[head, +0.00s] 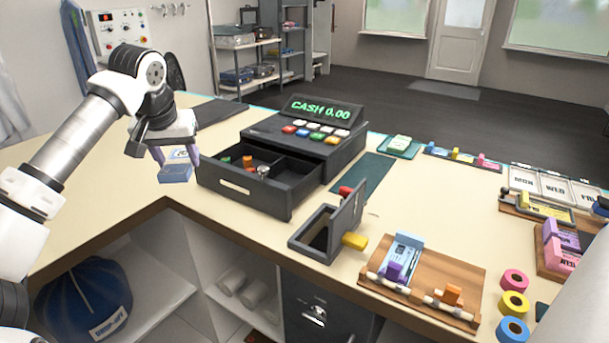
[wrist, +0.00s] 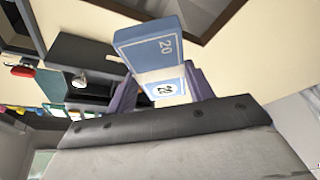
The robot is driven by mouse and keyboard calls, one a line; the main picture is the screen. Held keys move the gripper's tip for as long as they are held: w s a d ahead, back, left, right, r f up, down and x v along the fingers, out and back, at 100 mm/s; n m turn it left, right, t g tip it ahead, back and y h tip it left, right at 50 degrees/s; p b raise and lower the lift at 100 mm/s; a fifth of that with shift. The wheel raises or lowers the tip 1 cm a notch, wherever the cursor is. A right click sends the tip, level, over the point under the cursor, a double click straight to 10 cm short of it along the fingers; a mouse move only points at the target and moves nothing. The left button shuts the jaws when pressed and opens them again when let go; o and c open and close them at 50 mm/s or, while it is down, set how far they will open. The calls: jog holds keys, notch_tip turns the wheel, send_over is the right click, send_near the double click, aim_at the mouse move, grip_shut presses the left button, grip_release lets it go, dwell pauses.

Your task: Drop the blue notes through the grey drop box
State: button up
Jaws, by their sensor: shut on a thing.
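The blue notes (head: 175,174) are a thick bundle with a pale band. My gripper (head: 177,157) is shut on them with its purple fingers and holds them in the air left of the till drawer. In the wrist view the blue notes (wrist: 149,45) show the number 20 and stick out beyond the fingers of my gripper (wrist: 163,88). The grey drop box (head: 312,241) stands at the counter's inner edge, right of the drawer. Its lid is up, its dark opening shows, and a yellow handle is on its right. The notes are well to the left of it.
The cash till (head: 303,138) has its drawer (head: 240,192) pulled out, with small items inside, between my gripper and the drop box. A wooden board (head: 440,270) with a blue note lies right of the box. Coloured rolls (head: 514,304) stand at the far right.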

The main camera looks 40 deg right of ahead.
jog(key=s+d+f+m+g+h+b, duration=0.15)
jog(key=s+d+m, duration=0.25)
jog(key=s+d, duration=0.7)
jog(key=s+d+f+m+g+h+b, duration=0.15)
jog(key=s+d+m, duration=0.25)
jog(key=s+d, duration=0.65)
notch_tip(320, 180, down, 8)
jog(key=w+d+y+b, duration=0.1)
jog(key=w+d+b, duration=0.1)
jog(key=b, duration=0.4)
jog(key=shift+w+f+t, duration=0.2)
jog(key=shift+w+t, duration=0.05)
jog(key=shift+t, duration=0.15)
